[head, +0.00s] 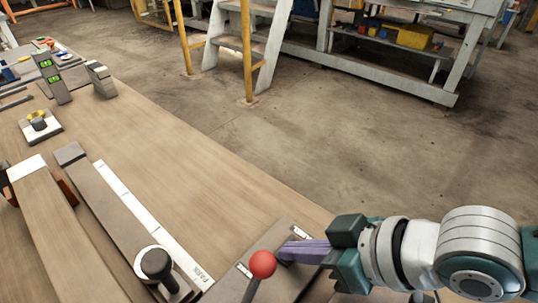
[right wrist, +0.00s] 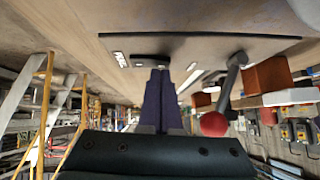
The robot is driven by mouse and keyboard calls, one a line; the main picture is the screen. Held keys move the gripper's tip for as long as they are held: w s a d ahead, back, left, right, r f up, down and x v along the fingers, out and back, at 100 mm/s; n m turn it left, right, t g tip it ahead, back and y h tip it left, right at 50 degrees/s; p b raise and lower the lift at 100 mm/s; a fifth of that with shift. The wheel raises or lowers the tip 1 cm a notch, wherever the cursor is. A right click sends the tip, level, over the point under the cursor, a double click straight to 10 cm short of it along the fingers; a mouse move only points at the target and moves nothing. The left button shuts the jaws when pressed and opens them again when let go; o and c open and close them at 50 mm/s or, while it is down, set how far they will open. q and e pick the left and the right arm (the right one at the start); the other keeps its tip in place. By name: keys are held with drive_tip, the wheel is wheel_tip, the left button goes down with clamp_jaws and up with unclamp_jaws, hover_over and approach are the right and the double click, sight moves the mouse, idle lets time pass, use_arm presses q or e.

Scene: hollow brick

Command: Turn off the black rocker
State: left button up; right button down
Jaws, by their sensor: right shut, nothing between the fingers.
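The black rocker (right wrist: 150,61) sits on a grey panel, between two small white labels, in the right wrist view. My right gripper (right wrist: 160,72) is shut and empty, with its purple fingertips at the rocker. I cannot tell whether they touch it. In the head view the right gripper (head: 284,252) reaches in from the right to the grey panel (head: 292,226) at the table's near edge, and its fingers and the red knob hide most or all of the rocker. The rocker's tilt is not clear. My left gripper is not in view.
A lever with a red ball knob (head: 262,264) stands close beside the right fingers; the knob also shows in the right wrist view (right wrist: 213,123). A slider with a black knob (head: 157,263) lies further left. The wooden table top (head: 190,170) beyond is mostly clear.

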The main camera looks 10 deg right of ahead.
drive_tip(key=shift+f, duration=0.1)
drive_tip(key=shift+s+a+f, duration=0.1)
drive_tip(key=shift+f, duration=0.3)
drive_tip(key=shift+r, duration=0.15)
drive_tip(key=shift+d, duration=0.25)
drive_tip(key=shift+w+d+b, duration=0.3)
drive_tip(key=shift+w+b, duration=0.05)
drive_tip(key=shift+b, duration=0.05)
drive_tip(key=shift+w+d+r, duration=0.2)
drive_tip(key=shift+d, duration=0.05)
drive_tip(key=shift+a, duration=0.1)
